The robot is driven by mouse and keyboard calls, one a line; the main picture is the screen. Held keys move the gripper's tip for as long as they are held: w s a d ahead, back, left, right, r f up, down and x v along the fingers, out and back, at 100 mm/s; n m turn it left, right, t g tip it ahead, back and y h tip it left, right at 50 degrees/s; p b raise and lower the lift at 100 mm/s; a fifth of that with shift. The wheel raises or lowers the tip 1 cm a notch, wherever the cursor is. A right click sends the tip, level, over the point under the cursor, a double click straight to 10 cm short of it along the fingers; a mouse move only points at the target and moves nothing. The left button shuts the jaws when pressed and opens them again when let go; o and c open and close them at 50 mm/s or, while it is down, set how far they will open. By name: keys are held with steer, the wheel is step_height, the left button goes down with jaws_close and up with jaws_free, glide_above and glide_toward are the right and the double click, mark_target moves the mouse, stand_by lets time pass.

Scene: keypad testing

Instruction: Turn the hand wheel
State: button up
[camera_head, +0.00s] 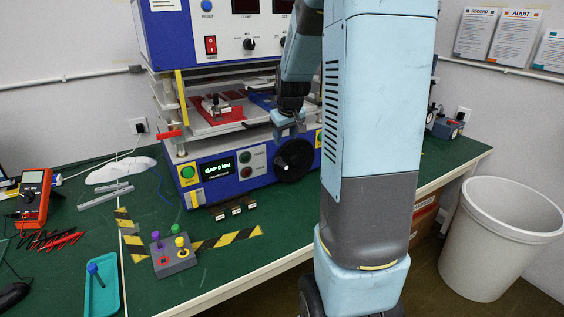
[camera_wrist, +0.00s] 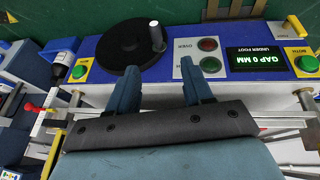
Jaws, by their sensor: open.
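The hand wheel (camera_head: 294,160) is a black disc on the blue front panel of the machine, right of a lit display (camera_head: 217,167). In the wrist view the wheel (camera_wrist: 122,45) lies beyond my fingertips, up and to the left, and its upright grey crank handle (camera_wrist: 156,36) stands on the wheel's right side. My gripper (camera_wrist: 160,67) is open and empty, its two blue fingers apart, with the handle ahead of the gap between them. In the head view my gripper (camera_head: 287,122) is just above the wheel. Contact with the wheel does not show.
The display in the wrist view (camera_wrist: 256,60) reads GAP 0 MM. Red and green buttons (camera_wrist: 208,55) sit between wheel and display. A red tray (camera_head: 215,115) lies inside the machine. A white bin (camera_head: 500,240) stands right.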

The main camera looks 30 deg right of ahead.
mark_target(283, 163)
steer(key=x, duration=1.4)
steer(key=shift+w+d+f, duration=0.2)
steer(key=shift+d+f, duration=0.1)
steer(key=shift+d, duration=0.15)
steer(key=shift+c, duration=0.5)
jaws_close()
steer(key=shift+d, duration=0.15)
